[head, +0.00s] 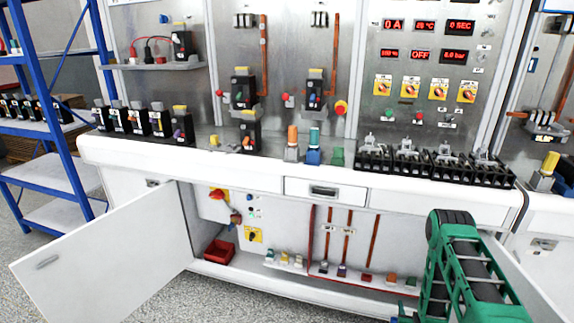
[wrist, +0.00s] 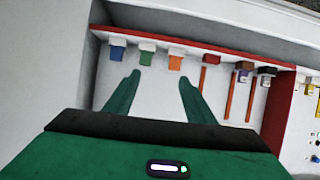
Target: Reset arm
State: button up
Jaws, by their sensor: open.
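My green arm (head: 460,265) reaches down at the lower right of the head view, in front of the open cabinet under the bench. My gripper (wrist: 160,78) shows in the wrist view with its two green fingers apart and nothing between them. Beyond the fingertips are a green block (wrist: 145,57), an orange block (wrist: 175,62) and a blue block (wrist: 116,52) on a red-edged shelf (wrist: 215,46). The fingers appear apart from these blocks. In the head view the fingertips are not clearly visible.
The white bench (head: 235,170) carries several breakers (head: 400,160) and coloured fittings. The open left cabinet door (head: 100,245) juts out to the front. A red bin (head: 219,252) stands inside the cabinet. A blue rack (head: 62,150) is at the left. The floor at front centre looks clear.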

jog(key=w+d+r+g, duration=0.2)
jog(key=d+r, duration=0.1)
jog(key=r, duration=0.6)
jog(key=w+d+r+g, duration=0.1)
jog(key=w+d+r, duration=0.15)
jog(key=r, duration=0.55)
jog(key=s+r+g, duration=0.1)
jog(key=s+r, duration=0.2)
jog(key=r, duration=0.3)
jog(key=s+r+m+g, duration=0.1)
jog(key=s+r+g, duration=0.15)
jog(key=r, duration=0.35)
jog(key=s+r, duration=0.3)
jog(key=r, duration=0.3)
jog(key=s+a+r+g+y, duration=0.1)
jog(key=s+a+r, duration=0.3)
jog(key=s, duration=0.8)
jog(key=s+a+r+m+g+y, duration=0.1)
jog(key=s+a+r+g, duration=0.2)
jog(key=s+r, duration=0.5)
jog(key=s+a+r+m+g+y, duration=0.1)
jog(key=s+a+r, duration=0.4)
jog(key=s, duration=1.1)
jog(key=shift+a+r+g+y, duration=0.35)
jog(key=shift+r+g+y, duration=0.15)
jog(key=shift+r+g, duration=0.05)
